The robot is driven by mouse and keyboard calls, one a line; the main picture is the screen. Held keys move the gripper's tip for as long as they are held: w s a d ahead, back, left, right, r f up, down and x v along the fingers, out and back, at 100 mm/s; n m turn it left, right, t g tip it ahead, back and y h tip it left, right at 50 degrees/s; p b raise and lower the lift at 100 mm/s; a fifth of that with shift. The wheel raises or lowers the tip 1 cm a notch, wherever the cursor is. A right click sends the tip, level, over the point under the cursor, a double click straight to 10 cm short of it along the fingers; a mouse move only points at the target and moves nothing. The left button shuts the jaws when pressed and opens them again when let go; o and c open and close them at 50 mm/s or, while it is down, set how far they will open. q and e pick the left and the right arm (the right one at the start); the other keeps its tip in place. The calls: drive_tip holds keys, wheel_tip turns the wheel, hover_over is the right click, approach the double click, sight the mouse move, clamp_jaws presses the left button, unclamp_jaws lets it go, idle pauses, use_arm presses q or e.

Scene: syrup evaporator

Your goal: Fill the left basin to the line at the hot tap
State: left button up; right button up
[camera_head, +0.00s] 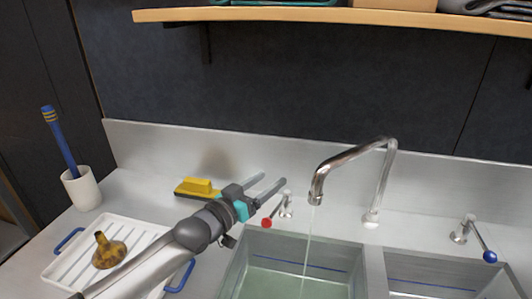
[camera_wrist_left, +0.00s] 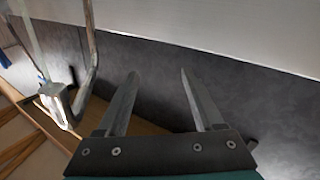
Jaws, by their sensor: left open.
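The left basin (camera_head: 362,268) holds greenish water (camera_head: 275,286), and a blue line (camera_head: 300,263) shows on its back wall just above the water. A thin stream (camera_head: 307,245) falls into it from the chrome spout (camera_head: 340,158). The hot tap (camera_head: 286,207) has a red-knobbed lever (camera_head: 266,223) pointing left and forward. My left gripper (camera_head: 273,180) is open and empty, near the tap's left side in the picture; I cannot tell if they touch. The left wrist view shows its two fingers apart (camera_wrist_left: 158,75) with nothing between. My right gripper is not in view.
A blue-knobbed tap (camera_head: 490,256) stands behind the right basin (camera_head: 430,265). A yellow brush (camera_head: 197,187) lies behind my left arm. A white drain tray (camera_head: 75,255) holds a brown object (camera_head: 108,250). A white cup (camera_head: 82,190) with a blue brush stands left. A shelf (camera_head: 330,15) hangs above.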

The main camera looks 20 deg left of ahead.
use_arm(q)
wheel_tip(320, 180, up, 7)
drive_tip(key=shift+f+p, duration=0.2)
drive_tip(key=shift+p, duration=0.2)
drive_tip(key=shift+c, duration=0.3)
